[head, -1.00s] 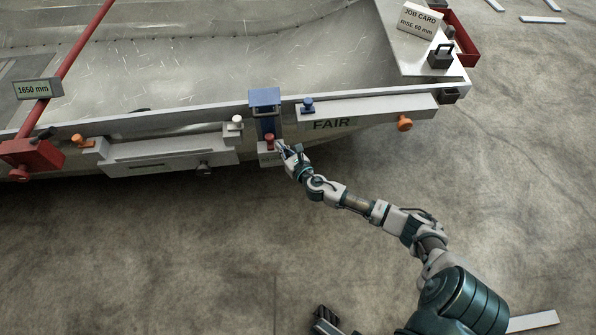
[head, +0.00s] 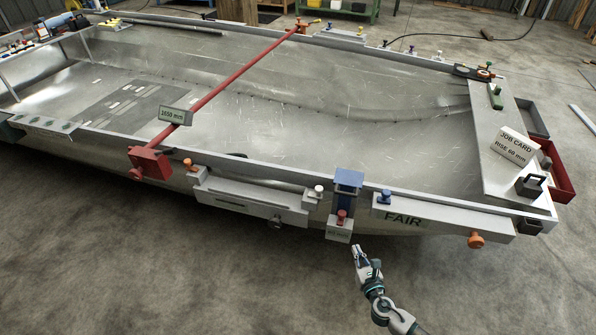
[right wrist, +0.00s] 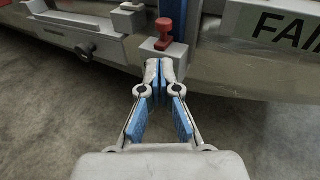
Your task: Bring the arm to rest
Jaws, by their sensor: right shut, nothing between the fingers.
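My right gripper (head: 361,250) is at the lower middle of the head view, below the hull's near edge. Its arm runs down to the lower right. In the right wrist view its two blue-padded fingers (right wrist: 159,68) meet at the tips with nothing between them. The fingertips point at a small grey block with a red knob (right wrist: 164,27). That red knob also shows in the head view (head: 342,215), under a blue clamp (head: 348,181) on the hull rim. The gripper stands apart from the knob in the head view. My left gripper is not in view.
The open metal hull (head: 260,110) fills the middle. A FAIR plate (head: 440,216) and an orange knob (head: 476,240) are right of the blue clamp. A red bar (head: 230,80) crosses the hull. A job card (head: 514,146) stands at the right. The floor (head: 200,280) in front is clear.

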